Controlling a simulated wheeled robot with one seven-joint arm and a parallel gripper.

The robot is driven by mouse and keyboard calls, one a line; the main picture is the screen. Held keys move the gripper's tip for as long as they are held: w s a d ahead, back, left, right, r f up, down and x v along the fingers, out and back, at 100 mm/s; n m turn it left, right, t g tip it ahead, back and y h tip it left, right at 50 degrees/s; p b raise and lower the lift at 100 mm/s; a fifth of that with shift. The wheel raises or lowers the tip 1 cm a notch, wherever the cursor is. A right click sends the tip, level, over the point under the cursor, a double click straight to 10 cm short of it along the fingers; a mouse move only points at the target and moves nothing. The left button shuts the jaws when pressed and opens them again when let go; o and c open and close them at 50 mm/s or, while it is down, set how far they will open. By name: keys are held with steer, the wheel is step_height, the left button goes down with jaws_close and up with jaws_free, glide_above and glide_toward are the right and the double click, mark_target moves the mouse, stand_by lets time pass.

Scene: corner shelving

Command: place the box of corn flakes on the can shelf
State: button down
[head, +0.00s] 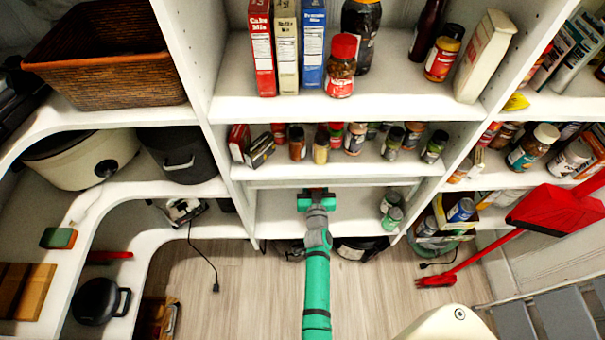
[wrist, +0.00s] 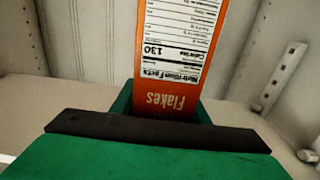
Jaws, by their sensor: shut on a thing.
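The box of corn flakes (wrist: 178,45) shows in the wrist view as an orange box edge with a white nutrition label and the word "Flakes" upside down. My gripper (wrist: 160,108) is shut on it. In the head view my gripper (head: 316,192) is inside the low middle shelf bay, over the white can shelf (head: 275,211). Two green-labelled cans (head: 391,217) stand at the right end of that shelf. The box is mostly hidden by my gripper and the shelf above in the head view. I cannot tell whether the box touches the shelf.
The shelf above holds several spice jars (head: 355,138) and small boxes. Cake mix boxes (head: 262,48) and jars stand higher. A divider wall (head: 424,208) is to the right of the cans. The can shelf has free room left of the cans.

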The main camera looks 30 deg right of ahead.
mark_target(313, 190)
steer(key=shift+w+f, duration=0.1)
steer(key=shift+f, duration=0.05)
steer(key=c, duration=1)
jaws_free()
steer(key=shift+f, duration=0.1)
steer(key=shift+c, duration=0.2)
steer(key=v, duration=1.2)
steer(key=shift+a, duration=0.1)
